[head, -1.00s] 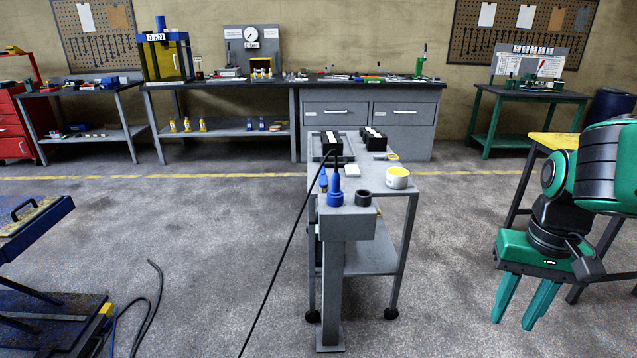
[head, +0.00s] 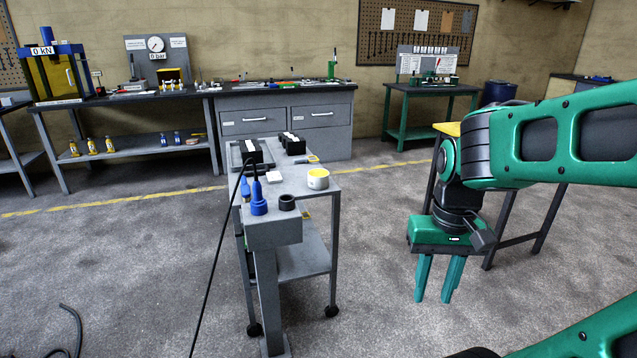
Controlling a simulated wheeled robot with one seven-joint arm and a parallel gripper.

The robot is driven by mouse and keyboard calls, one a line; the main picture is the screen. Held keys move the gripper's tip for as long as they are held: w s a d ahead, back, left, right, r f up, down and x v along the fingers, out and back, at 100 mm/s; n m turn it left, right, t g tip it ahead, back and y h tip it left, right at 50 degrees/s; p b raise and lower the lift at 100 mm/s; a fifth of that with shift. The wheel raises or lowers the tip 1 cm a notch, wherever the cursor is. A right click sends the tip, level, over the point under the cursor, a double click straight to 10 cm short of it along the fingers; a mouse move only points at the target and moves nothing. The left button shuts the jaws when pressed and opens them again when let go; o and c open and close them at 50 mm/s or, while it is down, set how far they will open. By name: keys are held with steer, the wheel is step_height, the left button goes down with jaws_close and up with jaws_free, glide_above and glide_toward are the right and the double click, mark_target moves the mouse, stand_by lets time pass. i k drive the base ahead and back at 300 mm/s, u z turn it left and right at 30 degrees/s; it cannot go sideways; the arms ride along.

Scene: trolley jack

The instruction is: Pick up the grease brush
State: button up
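I cannot make out a grease brush for certain in the head view. A white tub with yellow contents (head: 318,178) stands on the right side of the grey trolley top (head: 318,193). A small yellow item (head: 313,158) lies behind the tub, too small to identify. My gripper (head: 434,299) hangs to the right of the trolley, pointing down over the floor. Its two green fingers are apart with nothing between them. It touches nothing.
A blue fitting (head: 258,203) and a black ring (head: 287,202) stand at the trolley's near end, with a black cable running down. Black blocks (head: 293,143) sit at its back. A yellow-topped table (head: 449,129) stands behind my arm. Open floor lies between trolley and gripper.

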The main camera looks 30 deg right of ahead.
mark_target(245, 190)
steer(key=u, duration=0.4)
steer(key=i, duration=1.75)
steer(key=z, duration=0.2)
